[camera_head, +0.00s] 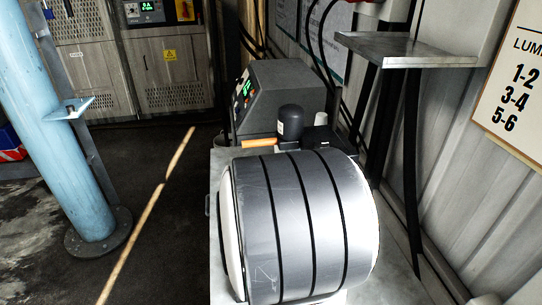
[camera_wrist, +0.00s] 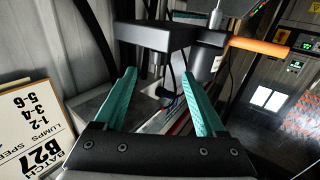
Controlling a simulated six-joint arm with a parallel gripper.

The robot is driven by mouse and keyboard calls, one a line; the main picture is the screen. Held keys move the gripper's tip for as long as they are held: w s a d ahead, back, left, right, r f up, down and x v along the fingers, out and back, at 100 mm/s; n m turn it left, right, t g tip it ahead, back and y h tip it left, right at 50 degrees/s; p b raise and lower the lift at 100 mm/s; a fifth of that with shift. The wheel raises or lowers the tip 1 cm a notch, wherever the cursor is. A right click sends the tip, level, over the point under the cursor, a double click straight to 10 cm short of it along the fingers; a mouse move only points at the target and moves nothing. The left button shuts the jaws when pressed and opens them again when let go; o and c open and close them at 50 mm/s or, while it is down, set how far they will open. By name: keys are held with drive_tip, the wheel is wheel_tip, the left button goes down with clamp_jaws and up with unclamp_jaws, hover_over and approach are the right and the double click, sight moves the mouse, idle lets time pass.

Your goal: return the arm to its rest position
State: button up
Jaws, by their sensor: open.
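My gripper (camera_wrist: 148,75) shows in the wrist view, with two teal fingers spread apart and nothing held between them. It is open. Beyond the fingertips is a dark machine head (camera_wrist: 155,36) with an orange handle (camera_wrist: 258,46) to its right. I cannot tell the exact gap between the fingertips and this head. In the head view the gripper is not visible. There the orange handle (camera_head: 259,143) shows beside a dark rounded cap (camera_head: 290,122).
A grey control box (camera_head: 283,88) stands behind the cap. A metal shelf (camera_head: 415,50) juts from the right wall. A lettered board (camera_head: 512,85) hangs at right and shows in the wrist view (camera_wrist: 38,118). A blue column (camera_head: 48,110) stands left. Floor between (camera_head: 150,200) is clear.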

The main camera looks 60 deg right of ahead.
drive_tip(key=w+a+f+n+t+y, duration=0.35)
drive_tip(key=w+a+y, duration=0.35)
drive_tip(key=a, duration=0.4)
drive_tip(key=w+a+f+n+t+y, duration=0.2)
drive_tip(key=w+a+f+y, duration=0.3)
drive_tip(key=a, duration=0.7)
drive_tip(key=s+a+f+n+g+y, duration=0.1)
drive_tip(key=s+a+n+g+y, duration=0.15)
drive_tip(key=a, duration=0.45)
drive_tip(key=s+a+n+g+y, duration=0.1)
drive_tip(key=s+a+y, duration=0.3)
drive_tip(key=a, duration=0.2)
drive_tip(key=s+a+n+g+y, duration=0.1)
drive_tip(key=s+a+g, duration=0.4)
drive_tip(key=s, duration=0.7)
drive_tip(key=shift+s+r, duration=0.15)
